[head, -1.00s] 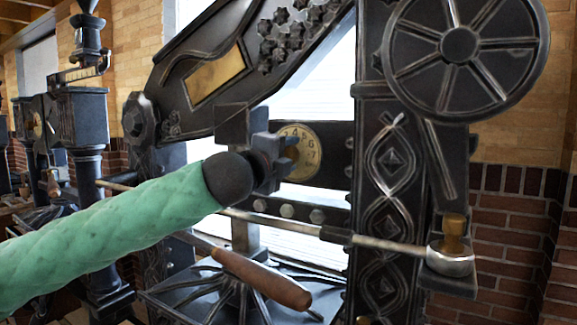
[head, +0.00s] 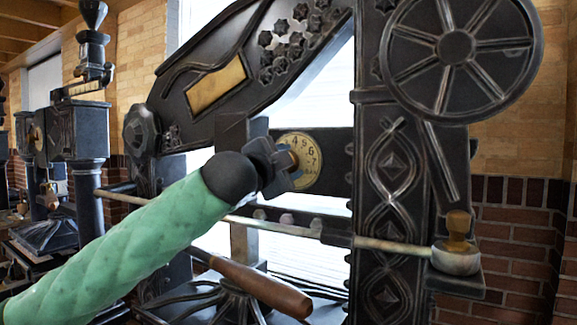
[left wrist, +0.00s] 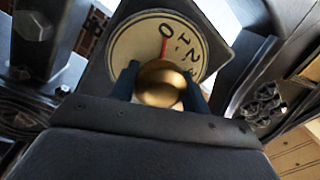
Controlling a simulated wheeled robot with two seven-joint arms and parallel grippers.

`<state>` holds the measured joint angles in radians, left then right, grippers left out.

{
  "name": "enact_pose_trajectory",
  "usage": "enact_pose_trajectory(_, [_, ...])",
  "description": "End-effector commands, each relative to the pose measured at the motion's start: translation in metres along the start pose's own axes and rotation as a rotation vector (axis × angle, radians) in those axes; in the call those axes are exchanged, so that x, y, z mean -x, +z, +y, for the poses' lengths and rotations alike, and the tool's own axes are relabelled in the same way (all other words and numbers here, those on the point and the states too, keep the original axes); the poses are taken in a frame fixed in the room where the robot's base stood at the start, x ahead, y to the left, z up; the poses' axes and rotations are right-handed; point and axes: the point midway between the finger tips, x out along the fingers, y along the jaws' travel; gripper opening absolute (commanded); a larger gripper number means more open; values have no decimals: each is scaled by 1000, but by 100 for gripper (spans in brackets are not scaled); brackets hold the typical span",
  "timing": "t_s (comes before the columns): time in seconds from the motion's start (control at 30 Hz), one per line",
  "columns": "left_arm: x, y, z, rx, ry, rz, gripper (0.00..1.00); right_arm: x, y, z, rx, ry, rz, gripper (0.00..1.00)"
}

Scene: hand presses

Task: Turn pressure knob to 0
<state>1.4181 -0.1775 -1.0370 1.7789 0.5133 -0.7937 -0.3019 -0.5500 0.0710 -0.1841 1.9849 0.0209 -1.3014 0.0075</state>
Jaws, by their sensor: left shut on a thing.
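The pressure knob is a round brass knob (left wrist: 161,84) in front of a cream dial (head: 303,150) with black numbers. In the left wrist view the dial face (left wrist: 128,46) shows 0, 1 and 2 near the top, with a red mark close to the 0. My left gripper (head: 290,166) is at the dial's lower left in the head view. Its two dark fingers (left wrist: 160,88) sit on both sides of the knob in the left wrist view, shut on it. The gripper hides part of the knob and dial in the head view. My right gripper is out of view.
A large spoked wheel (head: 455,48) is at the upper right. A long metal rod (head: 390,246) crosses below the dial to a brass-topped weight (head: 457,235). A wooden handle (head: 262,287) projects below my arm. Another press (head: 75,130) stands at the left.

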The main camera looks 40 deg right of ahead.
Motion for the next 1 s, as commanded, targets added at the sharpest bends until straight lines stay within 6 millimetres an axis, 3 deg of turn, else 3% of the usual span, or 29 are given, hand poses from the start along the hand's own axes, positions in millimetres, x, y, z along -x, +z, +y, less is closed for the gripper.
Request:
enact_pose_trajectory(0.47, [0, 1, -1, 13, -1, -3, 24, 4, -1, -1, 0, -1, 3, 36])
enact_pose_trajectory(0.5, [0, 1, -1, 13, -1, -3, 52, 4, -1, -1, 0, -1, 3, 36])
enact_pose_trajectory(0.6, [0, 1, 0, 13, -1, -3, 68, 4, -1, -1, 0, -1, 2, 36])
enact_pose_trajectory(1.0, [6, 1, 1, 12, 0, -1, 68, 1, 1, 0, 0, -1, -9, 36])
